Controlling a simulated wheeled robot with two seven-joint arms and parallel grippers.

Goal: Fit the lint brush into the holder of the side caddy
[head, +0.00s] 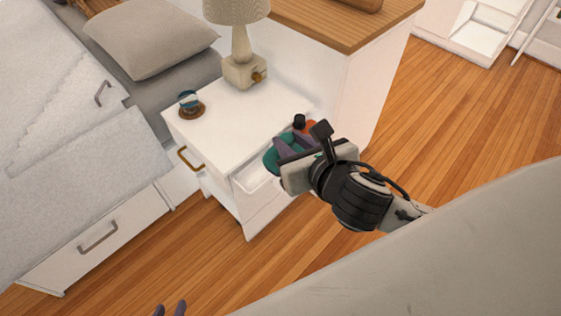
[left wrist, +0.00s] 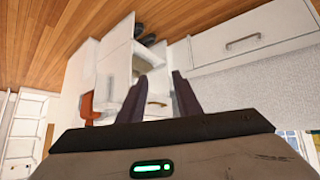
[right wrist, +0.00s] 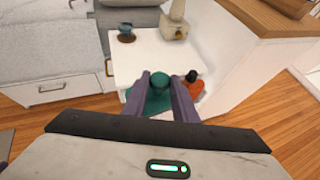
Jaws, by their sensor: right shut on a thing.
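My right gripper (right wrist: 161,77) is shut on a teal thing (right wrist: 146,104), which I take to be the lint brush. A round teal knob shows between the fingers, and the rest is partly hidden by them. In the head view the teal brush (head: 272,161) is over the nightstand's front right side. An orange piece (right wrist: 194,91) with a black round part stands just right of my right fingers; it may be the side caddy. The orange piece also shows in the left wrist view (left wrist: 87,106). My left gripper (head: 170,310) is empty, its fingertips apart at the bottom edge.
The white nightstand (head: 215,125) carries a lamp (head: 240,45) and a small blue and brown ornament (head: 189,104). Its drawer (head: 250,178) appears open below the brush. A wood-topped cabinet (head: 350,85) stands close on the right. The bed (head: 70,160) is on the left.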

